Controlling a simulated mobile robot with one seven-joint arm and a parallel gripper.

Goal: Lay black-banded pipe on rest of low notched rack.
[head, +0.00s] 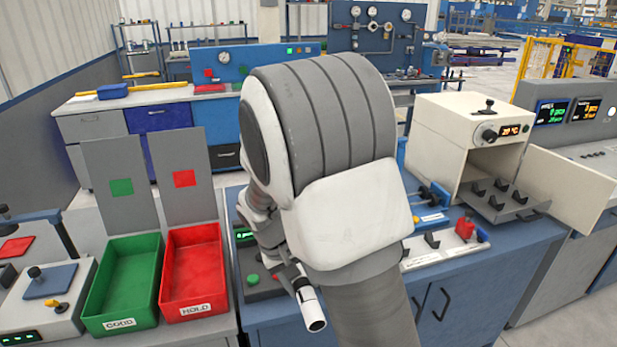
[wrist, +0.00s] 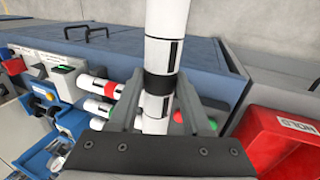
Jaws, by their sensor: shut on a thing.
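My gripper (wrist: 157,108) is shut on the black-banded pipe (wrist: 165,45), a white tube whose black band lies between the fingers in the wrist view. In the head view the pipe's white end (head: 312,316) sticks out below my arm, which hides most of the grip. A low rack with black notched rests (head: 432,240) on a white base stands on the blue bench, right of my arm and partly hidden by it. The pipe is apart from this rack. A grey plate with black notched rests (head: 497,208) lies at the mouth of the cream oven.
The oven (head: 460,125) stands at the right with its door (head: 570,190) open. A red HOLD tray (head: 190,265) and a green GOOD tray (head: 122,285) are at the left. In the wrist view a red-banded pipe (wrist: 95,85) lies left of the held pipe.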

